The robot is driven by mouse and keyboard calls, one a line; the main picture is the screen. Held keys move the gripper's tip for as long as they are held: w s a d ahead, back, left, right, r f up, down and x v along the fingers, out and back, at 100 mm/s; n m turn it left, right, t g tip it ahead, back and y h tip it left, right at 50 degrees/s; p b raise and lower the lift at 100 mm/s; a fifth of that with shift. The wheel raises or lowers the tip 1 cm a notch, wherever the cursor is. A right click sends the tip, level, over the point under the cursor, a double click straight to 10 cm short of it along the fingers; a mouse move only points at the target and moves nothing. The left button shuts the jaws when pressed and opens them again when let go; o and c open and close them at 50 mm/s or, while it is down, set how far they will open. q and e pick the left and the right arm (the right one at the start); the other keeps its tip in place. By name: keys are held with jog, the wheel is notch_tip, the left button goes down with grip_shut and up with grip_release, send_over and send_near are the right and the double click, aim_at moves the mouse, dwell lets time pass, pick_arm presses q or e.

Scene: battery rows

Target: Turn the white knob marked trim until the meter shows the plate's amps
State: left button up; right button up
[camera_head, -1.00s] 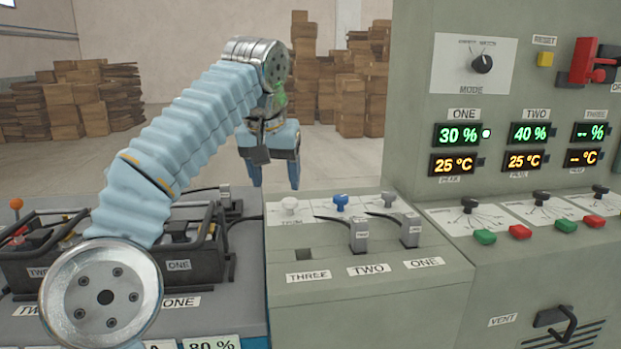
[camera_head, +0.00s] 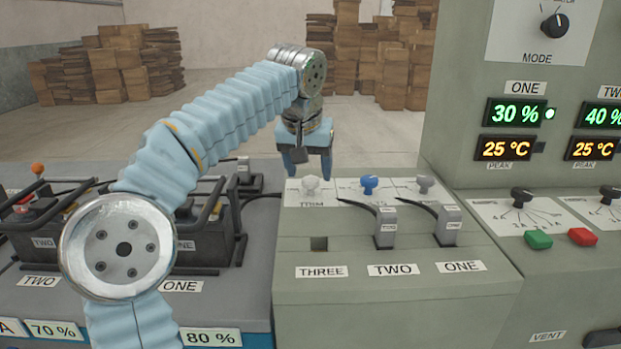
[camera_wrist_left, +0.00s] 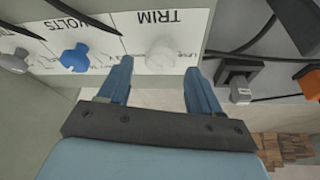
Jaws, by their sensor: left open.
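The white trim knob (camera_head: 311,186) stands on a white label at the back left of the grey-green console top. It also shows in the left wrist view (camera_wrist_left: 161,55), beside the printed word TRIM. My left gripper (camera_head: 309,176) is open and points down just behind the knob in the head view. In the left wrist view its two fingers (camera_wrist_left: 157,78) lie to either side of the knob's line, with the knob just beyond the tips; I see no contact. No amps meter can be made out. My right gripper is not in view.
A blue knob (camera_head: 369,185) and a grey knob (camera_head: 425,184) stand to the right of the trim knob. Plugs with cables (camera_head: 385,229) stand in front of them. Battery racks (camera_head: 200,240) are at left, and a panel with displays (camera_head: 516,113) rises at right.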

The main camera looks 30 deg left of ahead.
pick_arm(q)
jog(key=shift+x, duration=1.2)
jog(key=c, duration=1)
jog(key=shift+a+r+m+h+p, duration=0.1)
jog(key=shift+m+h+p, duration=0.1)
jog(key=shift+m+p, duration=0.25)
jog(key=shift+a+r+m+h+p, duration=0.1)
jog(key=shift+m+h+p, duration=0.1)
jog(key=shift+m, duration=0.45)
jog(key=shift+f+m+h, duration=0.2)
jog(key=shift+m+h, duration=0.1)
jog(key=shift+m, duration=0.6)
jog(key=o, duration=1)
